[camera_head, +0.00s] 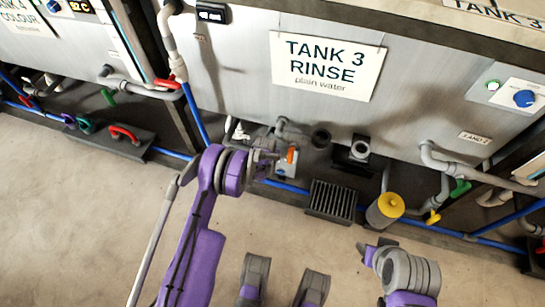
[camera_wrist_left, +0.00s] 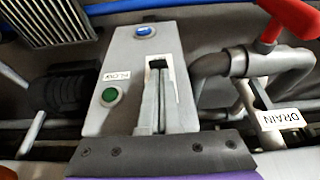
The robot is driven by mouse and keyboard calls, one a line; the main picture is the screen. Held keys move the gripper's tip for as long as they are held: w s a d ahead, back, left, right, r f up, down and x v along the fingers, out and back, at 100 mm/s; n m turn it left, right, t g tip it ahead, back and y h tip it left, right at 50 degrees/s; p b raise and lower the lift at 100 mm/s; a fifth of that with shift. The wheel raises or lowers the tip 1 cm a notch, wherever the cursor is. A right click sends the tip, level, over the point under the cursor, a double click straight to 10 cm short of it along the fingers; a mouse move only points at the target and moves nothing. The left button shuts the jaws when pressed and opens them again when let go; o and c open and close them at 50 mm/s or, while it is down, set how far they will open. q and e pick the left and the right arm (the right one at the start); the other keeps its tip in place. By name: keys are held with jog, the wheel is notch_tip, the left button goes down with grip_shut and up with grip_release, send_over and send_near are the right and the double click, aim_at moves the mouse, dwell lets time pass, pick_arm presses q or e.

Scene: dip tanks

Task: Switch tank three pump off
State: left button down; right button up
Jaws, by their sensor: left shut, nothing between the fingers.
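The Tank 3 front carries a sign (camera_head: 327,66) reading "TANK 3 RINSE plain water". A small grey box stands low in front of this tank. In the left wrist view the box (camera_wrist_left: 128,65) has a blue round part (camera_wrist_left: 146,31), a green round part (camera_wrist_left: 109,95) and a white-edged slot (camera_wrist_left: 160,66). My left gripper (camera_head: 265,158) is shut and empty beside the box; its fingers (camera_wrist_left: 160,85) overlap the slot in that view. Contact cannot be told. My right gripper (camera_head: 372,251) is over the floor, away from the tank; its opening is unclear.
A red-handled valve (camera_wrist_left: 288,20) and a "DRAIN" label (camera_wrist_left: 281,118) lie close to the box. A dark floor grate (camera_head: 331,200) and a yellow-topped canister (camera_head: 385,209) stand nearby.

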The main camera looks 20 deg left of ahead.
pick_arm(q)
jog(key=shift+s+f, duration=0.1)
jog(key=shift+s, duration=0.05)
jog(key=s+f+t+b, duration=0.2)
jog(key=b, duration=0.2)
jog(key=shift+b, duration=0.35)
jog(key=shift+w, duration=0.2)
jog(key=shift+w+r, duration=0.3)
jog(key=shift+w, duration=0.25)
jog(key=shift+s, duration=0.1)
dwell(0.3)
